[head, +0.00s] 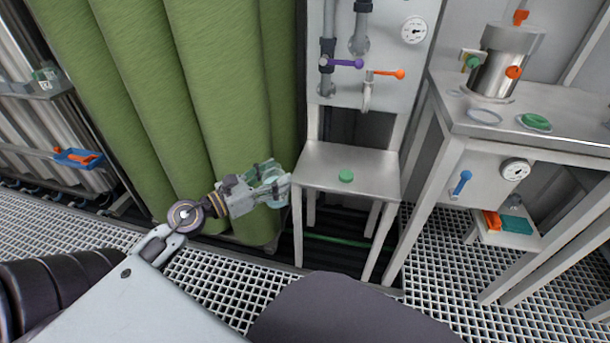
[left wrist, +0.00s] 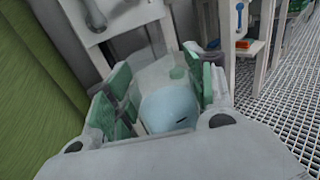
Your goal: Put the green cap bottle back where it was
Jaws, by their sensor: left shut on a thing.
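My left gripper (head: 278,186) is shut on a clear, pale bottle at the left edge of a small grey table. In the left wrist view the pale blue round end of the bottle (left wrist: 168,108) shows between the green finger pads of my left gripper (left wrist: 165,100). I cannot see a cap on the held bottle. My right gripper is not in view.
The small grey table (head: 330,160) is otherwise bare. Behind it stands a panel with a gauge (head: 413,30) and valves. A taller bench (head: 560,135) with a steel vessel (head: 497,70) is at right. Green curtain-like folds (head: 210,80) stand close behind my left arm.

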